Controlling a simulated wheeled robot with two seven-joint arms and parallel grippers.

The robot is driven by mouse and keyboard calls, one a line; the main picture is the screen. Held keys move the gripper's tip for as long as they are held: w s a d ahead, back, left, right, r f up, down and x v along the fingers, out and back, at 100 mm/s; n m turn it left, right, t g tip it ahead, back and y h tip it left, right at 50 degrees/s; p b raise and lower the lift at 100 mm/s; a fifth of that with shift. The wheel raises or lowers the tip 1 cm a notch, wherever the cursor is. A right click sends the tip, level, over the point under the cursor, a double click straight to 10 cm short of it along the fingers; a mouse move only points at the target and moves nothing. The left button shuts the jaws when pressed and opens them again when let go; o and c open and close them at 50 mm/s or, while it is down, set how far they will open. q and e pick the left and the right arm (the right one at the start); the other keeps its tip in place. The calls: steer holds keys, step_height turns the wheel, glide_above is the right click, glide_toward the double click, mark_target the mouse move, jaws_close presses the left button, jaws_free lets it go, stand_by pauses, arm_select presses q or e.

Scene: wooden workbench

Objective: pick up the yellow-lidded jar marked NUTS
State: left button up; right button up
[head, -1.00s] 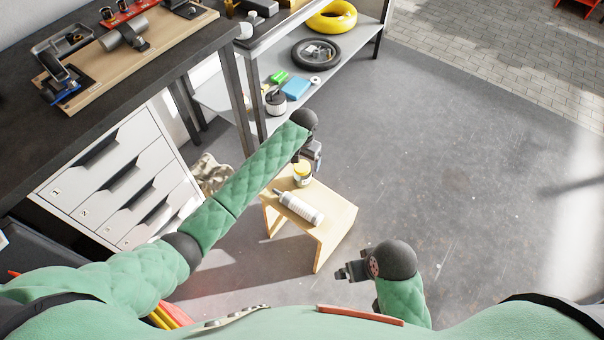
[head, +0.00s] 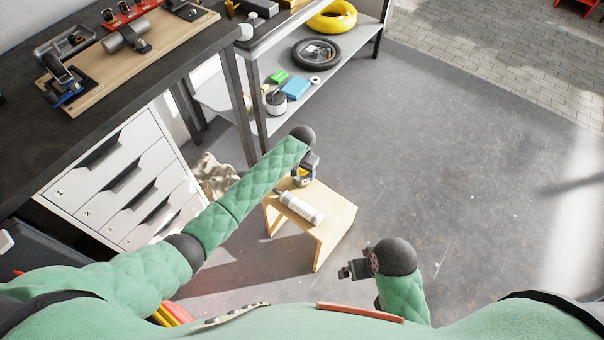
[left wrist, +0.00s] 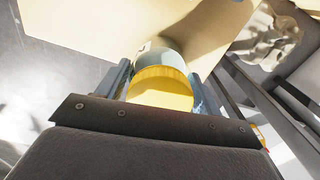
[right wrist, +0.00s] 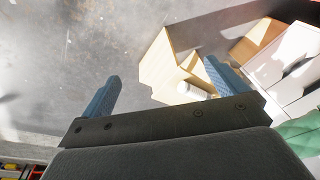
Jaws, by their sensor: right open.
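The yellow-lidded jar (head: 301,182) stands at the back of the small wooden stool (head: 336,214), partly hidden by my left gripper (head: 304,172). In the left wrist view its yellow lid (left wrist: 162,88) sits between my left fingers, one close against each side. The fingers are nearer together than those of my right gripper, and they look shut on the jar. Its marking cannot be read. My right gripper (head: 345,271) is open and empty, off to the front right of the stool; its spread fingers show in the right wrist view (right wrist: 162,78).
A white bottle (head: 302,208) lies on the stool in front of the jar. The workbench (head: 120,75) and its white drawers (head: 125,185) are at the left. A low shelf (head: 340,60) with a yellow ring stands behind. The floor to the right is clear.

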arm_select(q)
steer(key=c, duration=0.7)
steer(key=shift+c, duration=0.8)
steer(key=shift+r, duration=0.15)
